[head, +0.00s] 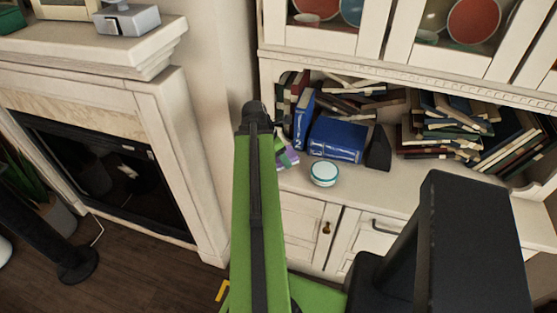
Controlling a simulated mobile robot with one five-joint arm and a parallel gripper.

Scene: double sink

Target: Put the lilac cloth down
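A small lilac patch, likely the lilac cloth (290,158), shows just right of my arm, in front of the books on the white cabinet's ledge. Most of it is hidden behind the arm, and a bit of green shows beside it. I cannot tell whether it rests on the ledge or is held. My green arm reaches up the middle of the head view to a dark joint. My gripper's fingertips are hidden behind the arm, so its opening does not show.
A round white and teal tin (324,174) sits near the ledge's front edge. Blue books (337,139), a black wedge-shaped object (379,150) and piled books (450,125) stand behind. The white ledge (385,189) is clear right of the tin. A fireplace (110,175) stands left.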

